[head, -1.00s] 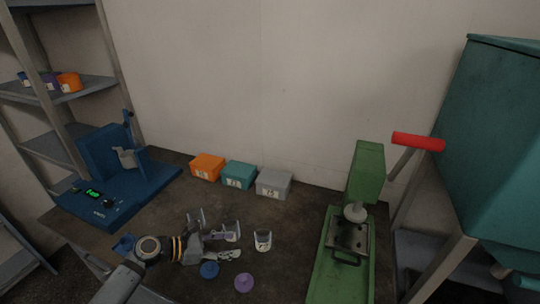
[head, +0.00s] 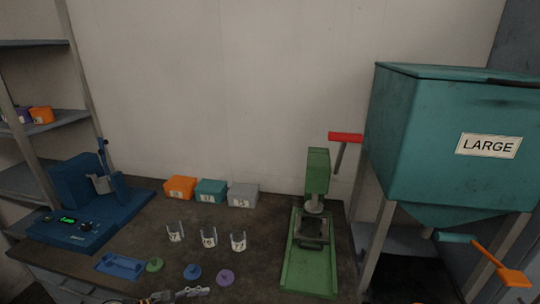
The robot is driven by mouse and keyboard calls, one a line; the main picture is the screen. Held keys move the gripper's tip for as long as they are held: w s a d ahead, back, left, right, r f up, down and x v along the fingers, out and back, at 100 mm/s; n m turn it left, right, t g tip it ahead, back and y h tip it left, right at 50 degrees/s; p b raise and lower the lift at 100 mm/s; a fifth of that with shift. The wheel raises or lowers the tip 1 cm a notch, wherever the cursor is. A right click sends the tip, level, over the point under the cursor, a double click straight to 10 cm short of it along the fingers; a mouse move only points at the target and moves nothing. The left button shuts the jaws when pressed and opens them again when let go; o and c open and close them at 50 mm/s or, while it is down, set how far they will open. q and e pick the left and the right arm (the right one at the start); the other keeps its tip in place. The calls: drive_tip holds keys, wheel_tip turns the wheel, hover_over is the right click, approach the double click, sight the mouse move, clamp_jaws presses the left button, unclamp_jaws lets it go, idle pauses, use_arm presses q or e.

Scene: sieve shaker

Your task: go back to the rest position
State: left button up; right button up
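My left gripper (head: 190,293) shows only in part at the bottom edge of the head view, below the loose lids. Its fingers are too small and cut off to tell whether they are open or shut. It is apart from the three white cups (head: 208,239), which stand in a row on the dark table (head: 262,262). My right gripper is out of view.
Blue (head: 192,272), purple (head: 225,277) and green (head: 154,265) lids lie near a blue tray (head: 119,265). A blue machine (head: 75,216) stands left. Orange (head: 180,187), teal and grey boxes line the wall. A green press (head: 317,172) and teal hopper (head: 430,135) stand right.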

use_arm(q)
drive_tip(key=s+d+f+m+g+y, duration=0.25)
drive_tip(key=s+f+m+y, duration=0.2)
drive_tip(key=s+m, duration=0.6)
drive_tip(key=s+a+r+m+y, duration=0.2)
drive_tip(key=s+a+m+y, duration=0.3)
drive_tip(key=a+m+y, duration=0.45)
drive_tip(key=s+a+f+m+g+h, duration=0.1)
drive_tip(key=s+f+g+h, duration=0.15)
drive_tip(key=f, duration=2.55)
drive_tip(key=s+a+f, duration=0.1)
drive_tip(key=s+f, duration=1.3)
drive_tip(key=s, duration=0.4)
drive_tip(key=shift+s+a+f, duration=0.2)
drive_tip(key=shift+s, duration=0.15)
